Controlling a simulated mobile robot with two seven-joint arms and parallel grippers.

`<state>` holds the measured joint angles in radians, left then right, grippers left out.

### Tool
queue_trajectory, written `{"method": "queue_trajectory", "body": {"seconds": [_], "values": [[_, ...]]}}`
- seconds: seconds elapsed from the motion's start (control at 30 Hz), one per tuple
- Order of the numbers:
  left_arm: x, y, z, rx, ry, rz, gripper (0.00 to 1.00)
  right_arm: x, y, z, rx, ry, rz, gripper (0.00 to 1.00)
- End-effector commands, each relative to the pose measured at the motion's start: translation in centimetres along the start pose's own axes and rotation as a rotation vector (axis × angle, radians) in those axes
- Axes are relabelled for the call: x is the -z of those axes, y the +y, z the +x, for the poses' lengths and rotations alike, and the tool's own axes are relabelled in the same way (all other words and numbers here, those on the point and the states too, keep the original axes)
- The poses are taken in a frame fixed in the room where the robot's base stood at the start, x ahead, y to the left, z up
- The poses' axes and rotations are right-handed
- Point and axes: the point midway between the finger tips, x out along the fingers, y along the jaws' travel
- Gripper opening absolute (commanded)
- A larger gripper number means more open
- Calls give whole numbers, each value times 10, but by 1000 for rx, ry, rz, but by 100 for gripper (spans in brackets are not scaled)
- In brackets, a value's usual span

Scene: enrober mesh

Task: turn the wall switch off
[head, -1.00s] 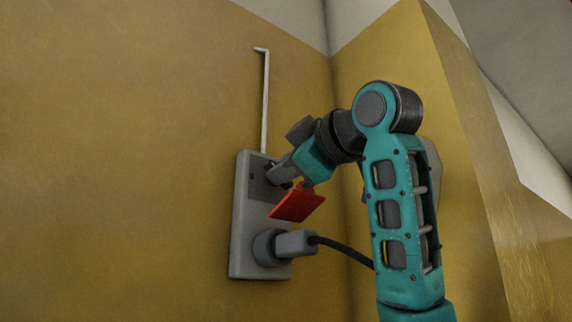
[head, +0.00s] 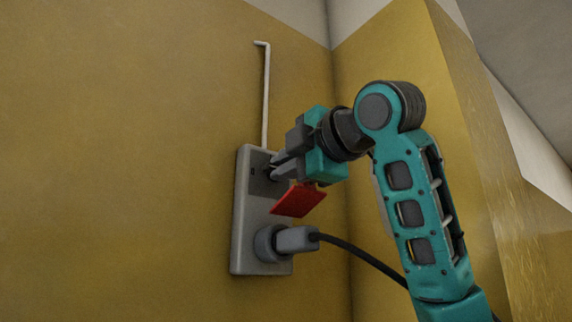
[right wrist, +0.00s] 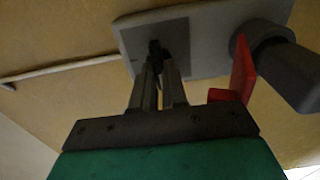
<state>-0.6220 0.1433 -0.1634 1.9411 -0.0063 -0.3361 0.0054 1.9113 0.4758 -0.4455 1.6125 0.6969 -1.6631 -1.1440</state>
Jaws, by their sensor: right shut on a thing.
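The wall switch is a grey plate (head: 243,215) on the yellow wall, with a darker square panel in its upper part. It also shows in the right wrist view (right wrist: 210,58). My right gripper (head: 273,165) is at the dark panel, its two fingers pointing at the wall. In the right wrist view the fingertips (right wrist: 160,62) are closed around a small dark switch lever (right wrist: 156,47) on the panel. The fingers hide much of the lever, so its exact position is hard to tell. My left gripper is not in view.
A red flap (head: 299,200) sticks out from the plate just below my right gripper. Beneath it a grey plug (head: 296,240) with a black cable (head: 365,261) sits in the plate. A thin pipe (head: 265,95) runs up the wall above. A wall corner is close on the right.

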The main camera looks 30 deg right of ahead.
Motion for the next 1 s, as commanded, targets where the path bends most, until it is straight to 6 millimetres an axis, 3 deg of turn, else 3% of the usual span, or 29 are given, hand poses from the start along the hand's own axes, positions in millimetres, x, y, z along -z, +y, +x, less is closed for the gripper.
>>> {"method": "queue_trajectory", "body": {"seconds": [0.43,0.47,0.7,1.0], "values": [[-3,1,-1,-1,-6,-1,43,2,-1,0,2,3,-13,0],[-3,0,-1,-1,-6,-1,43,2,-1,0,2,3,-13,16],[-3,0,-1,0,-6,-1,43,1,-1,0,2,2,-10,38],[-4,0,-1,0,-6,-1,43,0,0,-3,0,1,-8,38]]}}
